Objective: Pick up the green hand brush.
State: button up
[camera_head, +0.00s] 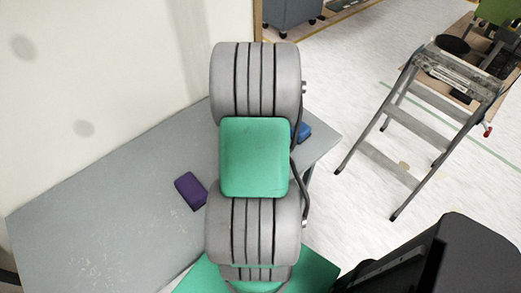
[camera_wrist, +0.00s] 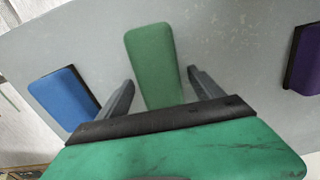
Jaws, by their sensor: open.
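The green hand brush (camera_wrist: 153,62) shows in the wrist view as a long rounded block on the grey table (camera_wrist: 230,50). It lies between the two fingers of my gripper (camera_wrist: 158,82), in line with the gap. The fingers are open and apart from each other; a narrow space shows at the brush's sides. I cannot tell how high the fingers are above the table. The brush's near end is hidden behind my gripper body. In the head view my arm hides the green brush and my fingers.
A blue brush (camera_wrist: 64,98) lies left of my gripper in the wrist view, and a purple brush (camera_wrist: 303,58) lies to the right. In the head view the purple one (camera_head: 191,190) is left of my arm. A stepladder (camera_head: 425,115) stands on the floor at right.

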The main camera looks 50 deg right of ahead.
jog(key=shift+f, duration=0.25)
jog(key=c, duration=1.6)
jog(key=shift+r, duration=0.2)
jog(key=shift+r, duration=0.3)
notch_tip(320, 180, up, 3)
jog(key=shift+a+f+b, duration=0.1)
jog(key=shift+f+b, duration=0.05)
jog(key=shift+b, duration=0.2)
jog(key=a+r, duration=0.1)
jog(key=s+a+r, duration=0.1)
jog(key=r, duration=0.1)
jog(key=s+a+r, duration=0.1)
jog(key=shift+s+a+r, duration=0.1)
jog(key=shift+r, duration=0.25)
jog(key=s+a+r, duration=0.4)
jog(key=s+a, duration=0.1)
jog(key=a, duration=0.3)
jog(key=shift+s+a+r+b, duration=0.2)
jog(key=shift+s+r+b, duration=0.15)
jog(key=shift+b, duration=0.1)
jog(key=shift+w, duration=0.1)
